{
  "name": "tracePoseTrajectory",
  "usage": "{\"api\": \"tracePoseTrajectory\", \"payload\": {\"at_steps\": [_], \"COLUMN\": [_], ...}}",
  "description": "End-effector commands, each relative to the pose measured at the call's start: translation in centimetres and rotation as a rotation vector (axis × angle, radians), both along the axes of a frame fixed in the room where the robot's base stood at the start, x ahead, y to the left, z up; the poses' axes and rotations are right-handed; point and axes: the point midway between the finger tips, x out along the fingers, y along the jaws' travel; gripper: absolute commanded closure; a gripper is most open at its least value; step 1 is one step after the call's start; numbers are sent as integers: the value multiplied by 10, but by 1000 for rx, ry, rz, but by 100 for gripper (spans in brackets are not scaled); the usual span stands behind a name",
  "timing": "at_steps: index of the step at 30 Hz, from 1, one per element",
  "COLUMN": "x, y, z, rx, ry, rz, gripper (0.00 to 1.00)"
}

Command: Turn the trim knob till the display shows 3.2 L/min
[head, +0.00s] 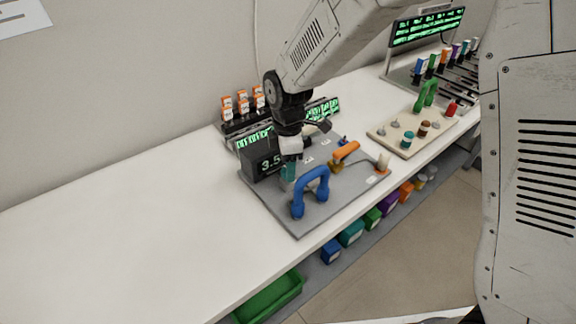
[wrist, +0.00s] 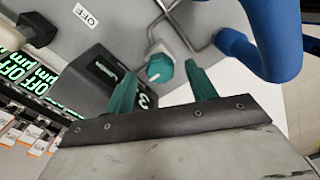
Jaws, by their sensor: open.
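The trim knob appears to be the teal faceted knob (wrist: 160,68) with a pale mark, in the wrist view beside the dark display box. My gripper (wrist: 160,71) is open, with one teal finger towards each side of the knob and gaps visible. I cannot tell how deep the fingertips reach. In the head view my gripper (head: 289,170) points down at the panel in front of the display (head: 270,162). The display's green digits read about 3.5, partly covered by my gripper. The knob is not clearly separable from the fingers in the head view.
A blue arched handle (head: 310,190) stands close to my gripper on the grey panel (head: 290,222). An orange lever (head: 346,150) lies to the right. A beige board (head: 388,138) with pegs is farther right. The white table is clear at left.

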Motion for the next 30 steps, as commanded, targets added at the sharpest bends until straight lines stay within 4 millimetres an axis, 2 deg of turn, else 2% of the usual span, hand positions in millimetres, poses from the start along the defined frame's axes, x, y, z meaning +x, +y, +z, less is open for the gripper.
{"api": "tracePoseTrajectory", "payload": {"at_steps": [4, 12, 14, 17, 18, 30], "x": [0, 0, 0, 0, 0, 0], "y": [0, 0, 0, 0, 0, 0], "z": [-11, -12, -12, -12, -12, -12], "rx": [0, 0, 0, 0, 0, 0], "ry": [0, -1, -1, -1, -1, -1], "rz": [-1, -1, -1, -1, -1, -64], "gripper": [44, 44, 58, 86, 89, 89]}}
